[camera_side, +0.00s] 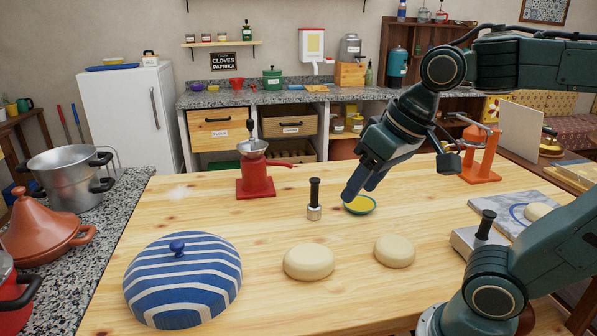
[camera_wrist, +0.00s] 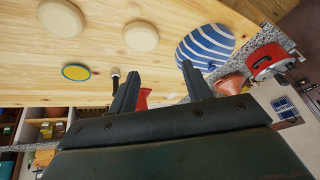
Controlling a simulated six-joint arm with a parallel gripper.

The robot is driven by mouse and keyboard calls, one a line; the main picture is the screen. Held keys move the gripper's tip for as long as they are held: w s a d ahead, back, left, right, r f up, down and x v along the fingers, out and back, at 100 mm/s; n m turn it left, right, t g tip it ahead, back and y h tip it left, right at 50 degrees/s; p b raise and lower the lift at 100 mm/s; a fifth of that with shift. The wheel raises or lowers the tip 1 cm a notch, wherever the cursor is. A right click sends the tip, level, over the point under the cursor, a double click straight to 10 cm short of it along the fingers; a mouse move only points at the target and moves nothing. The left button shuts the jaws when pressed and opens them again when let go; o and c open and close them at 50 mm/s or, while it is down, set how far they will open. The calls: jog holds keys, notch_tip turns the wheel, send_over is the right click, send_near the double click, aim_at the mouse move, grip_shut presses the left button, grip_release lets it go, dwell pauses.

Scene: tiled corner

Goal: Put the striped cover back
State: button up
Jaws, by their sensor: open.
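The striped cover (camera_side: 190,290) is a blue and white dome with a blue knob on top. It sits at the front left of the wooden table, and it also shows in the wrist view (camera_wrist: 205,44). My gripper (camera_side: 357,190) is open and empty, pointing down near a small green-rimmed dish with yellow contents (camera_side: 360,204). In the side view I cannot tell whether it is above or behind the dish. My gripper's two fingers (camera_wrist: 160,82) are spread apart in the wrist view. The gripper is well to the right of and behind the cover.
Two pale dough rounds (camera_side: 308,262) (camera_side: 394,251) lie right of the cover. A black-handled stamp (camera_side: 314,205) and red grinder (camera_side: 255,175) stand behind. A marble board (camera_side: 490,208) with another round is at right. Pots (camera_side: 62,182) and a tagine (camera_side: 40,232) occupy the left counter.

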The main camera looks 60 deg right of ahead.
jog(key=s+f, duration=0.1)
jog(key=s+d+f+n, duration=0.1)
jog(key=s+n, duration=0.1)
jog(key=s, duration=0.1)
jog(key=shift+s+d+f+t+h, duration=0.1)
jog(key=shift+d+f+t+h, duration=0.2)
jog(key=shift+f, duration=0.1)
